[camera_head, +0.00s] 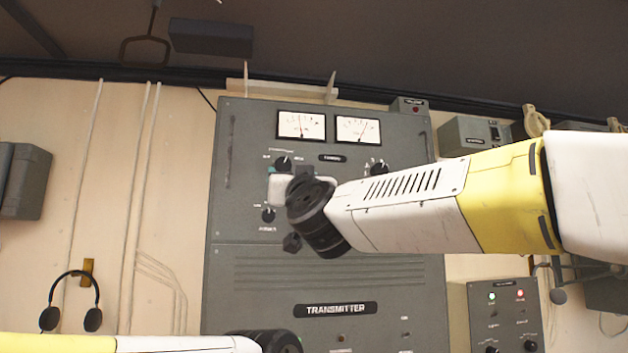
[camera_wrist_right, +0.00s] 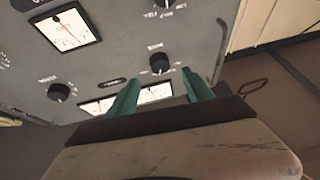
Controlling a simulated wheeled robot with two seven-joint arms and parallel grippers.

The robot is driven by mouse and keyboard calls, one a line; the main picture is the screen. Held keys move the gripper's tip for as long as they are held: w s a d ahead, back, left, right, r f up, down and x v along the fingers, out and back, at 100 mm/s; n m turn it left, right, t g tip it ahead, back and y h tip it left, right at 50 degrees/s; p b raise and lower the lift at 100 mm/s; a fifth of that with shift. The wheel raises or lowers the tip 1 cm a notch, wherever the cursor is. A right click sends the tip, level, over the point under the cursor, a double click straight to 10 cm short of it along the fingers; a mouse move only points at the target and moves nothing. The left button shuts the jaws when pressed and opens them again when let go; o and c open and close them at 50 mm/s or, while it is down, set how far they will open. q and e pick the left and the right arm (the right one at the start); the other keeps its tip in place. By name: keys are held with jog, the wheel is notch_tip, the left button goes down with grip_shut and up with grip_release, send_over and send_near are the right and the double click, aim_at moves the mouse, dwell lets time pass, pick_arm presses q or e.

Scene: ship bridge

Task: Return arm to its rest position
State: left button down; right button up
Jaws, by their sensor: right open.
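My right arm (camera_head: 400,212) reaches in from the right across the front of the grey transmitter cabinet (camera_head: 340,275). Its dark wrist joint (camera_head: 318,222) and white hand (camera_head: 290,190) are in front of the upper panel, below the left dial meter (camera_head: 301,125). In the right wrist view my right gripper (camera_wrist_right: 160,91) has two teal fingers spread apart with nothing between them. The panel lies beyond the fingers; I cannot tell the exact gap. My left arm (camera_head: 120,343) shows along the bottom left edge; its gripper is out of view.
The cabinet panel carries knobs (camera_wrist_right: 59,92) and dial meters (camera_wrist_right: 67,28). Headphones (camera_head: 72,300) hang on the left wall near pipes (camera_head: 130,200). A grey box (camera_head: 476,134) and a lit control box (camera_head: 505,310) are at the right. Wall left of the cabinet is mostly clear.

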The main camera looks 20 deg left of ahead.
jog(key=w+d+f+m+g+h, duration=0.1)
jog(key=w+d+f+g+h, duration=0.15)
jog(key=d+f, duration=0.85)
jog(key=w+d+f+m+g+h, duration=0.15)
jog(key=d+f+g, duration=0.25)
jog(key=d+f, duration=0.7)
jog(key=s+d+f+m+g+h, duration=0.1)
jog(key=s+d+f+g+h, duration=0.1)
jog(key=s+d+f, duration=0.3)
jog(key=s+d+f+m+g+h, duration=0.2)
jog(key=s+d+f, duration=0.4)
jog(key=f, duration=0.5)
jog(key=s+d+f+m+g+h, duration=0.1)
jog(key=s+d+f+g+h, duration=0.1)
jog(key=s+d+f, duration=0.3)
jog(key=d+f+h, duration=0.1)
jog(key=d+f, duration=0.2)
jog(key=shift+s+d+f+h, duration=0.2)
jog(key=shift+d+f+h, duration=0.1)
jog(key=shift+h, duration=0.1)
